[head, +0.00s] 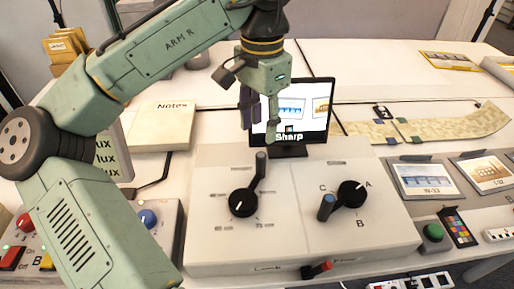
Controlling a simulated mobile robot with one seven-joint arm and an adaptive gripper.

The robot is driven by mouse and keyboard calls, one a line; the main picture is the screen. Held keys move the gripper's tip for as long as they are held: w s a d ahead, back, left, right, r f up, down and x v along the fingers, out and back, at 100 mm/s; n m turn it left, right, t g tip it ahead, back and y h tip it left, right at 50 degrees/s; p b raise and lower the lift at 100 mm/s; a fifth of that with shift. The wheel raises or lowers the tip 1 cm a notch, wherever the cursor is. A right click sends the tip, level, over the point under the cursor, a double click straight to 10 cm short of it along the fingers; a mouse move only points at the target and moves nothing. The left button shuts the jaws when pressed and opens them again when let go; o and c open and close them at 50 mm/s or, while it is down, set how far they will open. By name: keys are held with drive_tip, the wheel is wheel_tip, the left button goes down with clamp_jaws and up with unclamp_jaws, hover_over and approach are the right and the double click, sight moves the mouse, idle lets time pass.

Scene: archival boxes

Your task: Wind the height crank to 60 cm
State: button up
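The likely height crank is a black round hub (243,203) on the left half of the pale control box. Its arm runs up and right to an upright dark grey handle (261,163). Small marks ring the hub; most are too small to read, so I cannot tell the set height. My gripper (261,128) points down above and behind the handle, in front of the screen. Its dark finger and green finger look apart, with nothing between them. It does not appear to touch the handle.
A screen (305,112) reading "Sharp" stands behind the box. A "Notes" pad (160,126) lies left; photo cards (424,179) lie right.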

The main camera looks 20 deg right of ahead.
sight(261, 155)
wheel_tip(261, 155, down, 10)
drive_tip(key=shift+s+r+p, duration=0.1)
drive_tip(key=shift+r+p, duration=0.1)
drive_tip(key=shift+p, duration=0.1)
clamp_jaws()
idle(0.5)
